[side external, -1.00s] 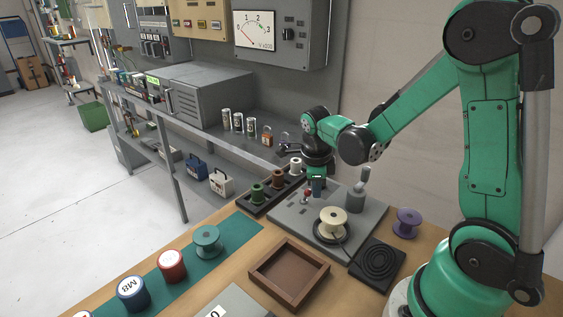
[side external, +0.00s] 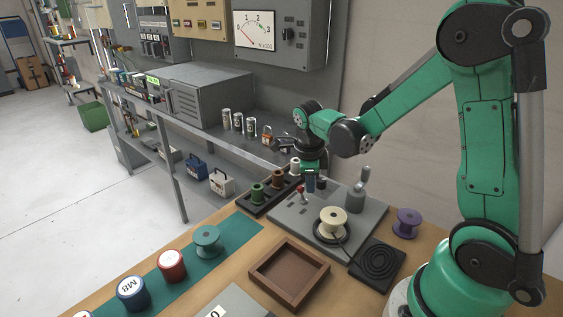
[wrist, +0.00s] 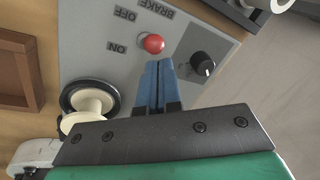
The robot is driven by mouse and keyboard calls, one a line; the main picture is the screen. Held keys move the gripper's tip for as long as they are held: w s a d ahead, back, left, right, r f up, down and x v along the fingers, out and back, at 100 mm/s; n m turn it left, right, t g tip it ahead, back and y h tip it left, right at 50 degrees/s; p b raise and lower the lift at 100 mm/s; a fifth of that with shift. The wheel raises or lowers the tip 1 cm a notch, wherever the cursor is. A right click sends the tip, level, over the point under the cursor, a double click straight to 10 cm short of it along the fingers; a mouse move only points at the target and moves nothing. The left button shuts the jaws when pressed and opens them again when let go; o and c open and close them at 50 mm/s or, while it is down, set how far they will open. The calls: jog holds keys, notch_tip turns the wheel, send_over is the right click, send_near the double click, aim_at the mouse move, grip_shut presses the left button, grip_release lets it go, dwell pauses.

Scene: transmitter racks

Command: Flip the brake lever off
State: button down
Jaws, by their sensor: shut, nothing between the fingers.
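The brake lever has a red ball knob (wrist: 153,43) and stands on a grey panel (wrist: 85,50) marked BRAKE, OFF and ON. In the wrist view the knob is beside the OFF and ON labels; which way the lever leans is hard to tell. The red knob (side external: 301,189) also shows in the side view, just left of my fingers. My gripper (wrist: 159,64) has its blue fingers shut with nothing between them. The fingertips are very close to the knob, and whether they touch it is unclear. My gripper (side external: 310,188) points down over the panel's back part.
A black dial (wrist: 203,65) sits right of my fingers in the wrist view. A cream spool (side external: 333,218) and a grey handle (side external: 357,195) stand on the panel. A rack of small spools (side external: 258,193) is to the left. An empty brown tray (side external: 289,296) lies in front.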

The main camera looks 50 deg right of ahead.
jog(key=shift+r, duration=0.1)
jog(key=shift+r, duration=0.7)
jog(key=shift+s+d+r, duration=0.1)
jog(key=shift+s+d, duration=0.15)
jog(key=shift+s, duration=0.05)
jog(key=shift+s+d+r, duration=0.2)
jog(key=shift+s+d, duration=0.25)
jog(key=shift+s, duration=0.15)
jog(key=shift+s+d+r, duration=0.15)
jog(key=shift+s+d, duration=0.25)
jog(key=shift+s, duration=0.15)
jog(key=w+a+r, duration=0.1)
jog(key=w+r, duration=0.4)
jog(key=r, duration=0.3)
jog(key=shift+w+a+r, duration=0.15)
jog(key=shift+a, duration=0.25)
